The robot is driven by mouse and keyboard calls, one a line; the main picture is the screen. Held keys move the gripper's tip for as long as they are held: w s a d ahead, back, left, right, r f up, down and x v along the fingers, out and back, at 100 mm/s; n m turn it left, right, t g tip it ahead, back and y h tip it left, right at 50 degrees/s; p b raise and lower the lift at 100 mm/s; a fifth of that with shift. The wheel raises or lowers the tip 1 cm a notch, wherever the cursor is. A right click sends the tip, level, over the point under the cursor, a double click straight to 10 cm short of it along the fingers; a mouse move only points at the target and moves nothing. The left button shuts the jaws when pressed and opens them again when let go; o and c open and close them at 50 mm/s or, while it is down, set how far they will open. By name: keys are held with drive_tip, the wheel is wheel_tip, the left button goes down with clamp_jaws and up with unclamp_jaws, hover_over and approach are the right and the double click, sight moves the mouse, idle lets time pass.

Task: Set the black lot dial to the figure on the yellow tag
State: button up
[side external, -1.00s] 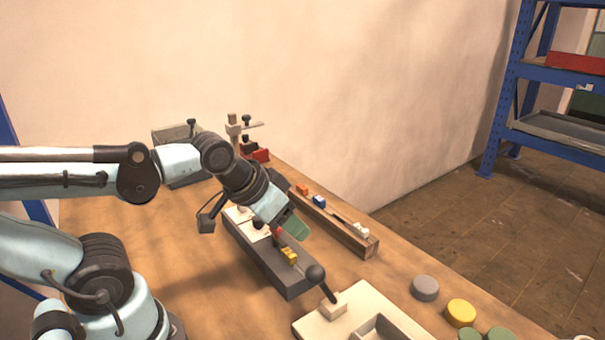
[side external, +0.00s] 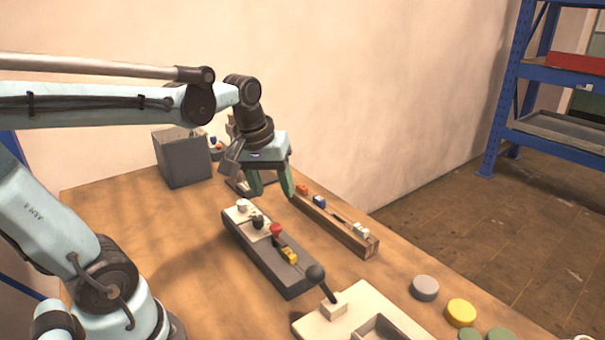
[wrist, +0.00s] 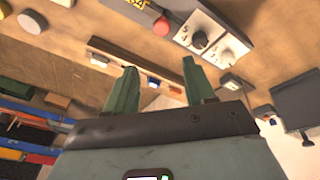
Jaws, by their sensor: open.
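The dark grey panel (side external: 264,262) lies on the bench. On it are the black lot dial (side external: 258,222), a red knob (side external: 276,230), a yellow tag (side external: 289,255) and a white knob (side external: 242,205). In the wrist view the black dial (wrist: 199,40) sits on a white plate with figures around it; its exact setting is too small to tell. The yellow tag (wrist: 138,4) is cut by the top edge, so its figure is not clearly readable. My gripper (side external: 271,188) is open and empty, above and beyond the panel, touching nothing. Its green fingers (wrist: 160,68) also show in the wrist view.
A wooden rail (side external: 340,225) with small coloured blocks stands right of the panel. A grey box (side external: 182,158) stands at the back left. Round discs (side external: 425,288) lie at the front right.

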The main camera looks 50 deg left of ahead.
sight(258, 217)
drive_tip(key=a+r+n+g, duration=0.1)
drive_tip(key=a+n+g, duration=0.2)
drive_tip(key=a+n, duration=0.4)
drive_tip(key=shift+h, duration=0.4)
drive_tip(key=f, duration=1.2)
drive_tip(key=shift+w+a, duration=0.1)
drive_tip(key=shift+a, duration=0.1)
clamp_jaws()
